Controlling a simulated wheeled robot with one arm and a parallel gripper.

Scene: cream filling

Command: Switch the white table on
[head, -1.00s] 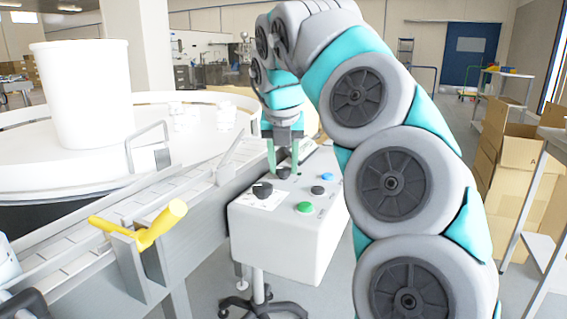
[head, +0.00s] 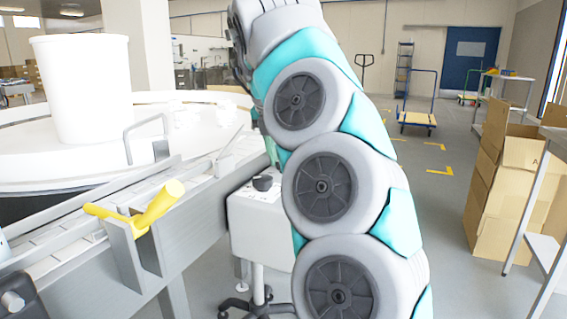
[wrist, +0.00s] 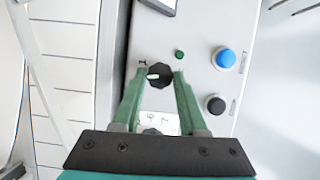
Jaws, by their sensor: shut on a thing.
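The round white table (head: 60,172) is at the left in the head view, with a tall white tub on it. Beside it stands the white control box (head: 240,225), largely hidden by my arm in the head view. In the wrist view my gripper (wrist: 161,72) has its green fingers shut on a black rotary knob (wrist: 158,76) on the box's panel. The knob has a white pointer mark and lies between the fingertips. A second black knob (head: 262,183) shows nearer the front of the box. The gripper is mostly hidden behind my arm in the head view.
A blue button (wrist: 224,58), a black button (wrist: 215,104) and a small green light (wrist: 179,54) are beside the gripped knob. A conveyor with a yellow handle (head: 150,208) runs at the left. Cardboard boxes (head: 490,190) stand at the right; the floor between is clear.

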